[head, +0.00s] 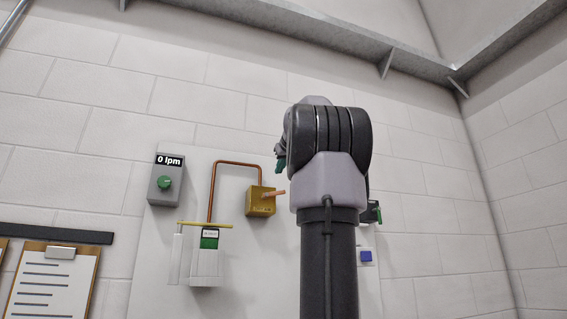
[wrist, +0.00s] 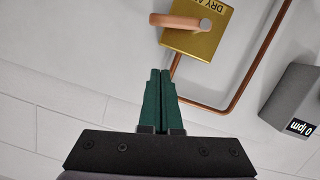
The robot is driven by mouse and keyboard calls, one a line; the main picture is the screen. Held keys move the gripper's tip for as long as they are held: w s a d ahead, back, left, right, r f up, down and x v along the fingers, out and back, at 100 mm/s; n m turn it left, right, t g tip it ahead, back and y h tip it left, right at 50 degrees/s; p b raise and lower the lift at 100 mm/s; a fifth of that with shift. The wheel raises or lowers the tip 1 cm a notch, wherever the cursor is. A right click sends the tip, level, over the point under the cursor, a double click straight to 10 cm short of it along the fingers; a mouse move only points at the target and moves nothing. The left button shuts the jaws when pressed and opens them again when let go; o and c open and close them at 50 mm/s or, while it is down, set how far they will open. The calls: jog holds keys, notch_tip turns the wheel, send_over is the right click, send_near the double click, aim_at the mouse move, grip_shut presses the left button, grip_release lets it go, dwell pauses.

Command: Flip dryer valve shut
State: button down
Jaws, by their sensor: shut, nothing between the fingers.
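The dryer valve is a brass box (head: 258,206) on the white wall panel, with a copper-coloured lever (head: 274,194) sticking out to the right in the head view. The wrist view shows the brass box (wrist: 196,42) upside down, with part of its "DRY" lettering, and the lever (wrist: 178,20) as a rounded bar pointing left. My gripper (wrist: 161,72) is shut and empty, its green fingers pointing at the lever with a small gap visible in the picture. In the head view, my arm hides most of the gripper; a green finger part (head: 280,163) shows above the lever.
A copper pipe (head: 212,190) runs from the brass box to a white unit (head: 207,262) with a yellow bar. A blue button (head: 366,256) is right of my arm. A clipboard (head: 50,285) hangs lower left.

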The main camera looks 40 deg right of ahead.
aim_at(274, 194)
jog(key=shift+w+d+f, duration=0.35)
jog(key=shift+w+f, duration=0.05)
jog(key=shift+f, duration=0.35)
jog(key=shift+w+d+f, duration=0.3)
jog(key=shift+w+f, duration=0.1)
jog(key=shift+f, duration=0.35)
jog(key=shift+w+d+f, duration=0.35)
jog(key=shift+w+f, duration=0.05)
jog(key=shift+f, duration=0.35)
jog(key=m, duration=0.1)
jog(key=d+f+m+y, duration=0.1)
jog(key=shift+s+f+m, duration=0.15)
jog(key=shift+f+m, duration=0.1)
jog(key=shift+m, duration=0.15)
